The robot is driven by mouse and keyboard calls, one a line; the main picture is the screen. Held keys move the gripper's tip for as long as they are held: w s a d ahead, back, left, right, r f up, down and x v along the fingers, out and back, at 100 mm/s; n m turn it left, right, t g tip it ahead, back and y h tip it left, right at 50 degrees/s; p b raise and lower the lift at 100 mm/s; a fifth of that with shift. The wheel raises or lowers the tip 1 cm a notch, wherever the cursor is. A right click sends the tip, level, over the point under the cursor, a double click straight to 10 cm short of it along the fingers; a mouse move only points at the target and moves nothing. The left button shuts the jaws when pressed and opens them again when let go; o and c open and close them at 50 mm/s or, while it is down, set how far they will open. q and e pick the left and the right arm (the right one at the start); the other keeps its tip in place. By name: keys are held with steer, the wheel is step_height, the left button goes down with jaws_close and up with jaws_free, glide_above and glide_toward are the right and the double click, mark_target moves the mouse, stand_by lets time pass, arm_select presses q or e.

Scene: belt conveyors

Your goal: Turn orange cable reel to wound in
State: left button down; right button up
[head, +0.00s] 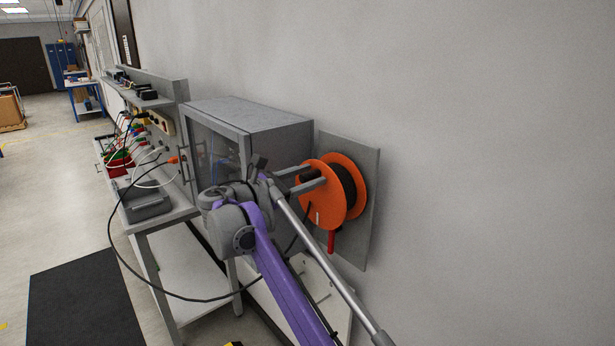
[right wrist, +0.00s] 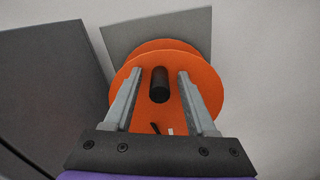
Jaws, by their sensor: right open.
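The orange cable reel (head: 352,205) is mounted on a grey plate (head: 371,165) on the wall, with black cable wound between its flanges. In the right wrist view the reel (right wrist: 200,87) faces me, with a black crank knob (right wrist: 160,85) sticking out toward the camera. My right gripper (head: 314,178) is open at the reel's front face. In the right wrist view its two fingers (right wrist: 158,78) stand on either side of the knob, with a gap on each side. A red piece (head: 331,241) hangs below the reel. My left gripper is not in view.
A grey cabinet (head: 250,115) with a glass door stands left of the reel. A workbench (head: 185,212) with a grey box (head: 147,203) and coloured cables is farther left. A black cable (head: 112,240) loops down in front of the bench. A dark mat (head: 85,300) lies on the open floor.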

jaws_close()
stand_by(1.4)
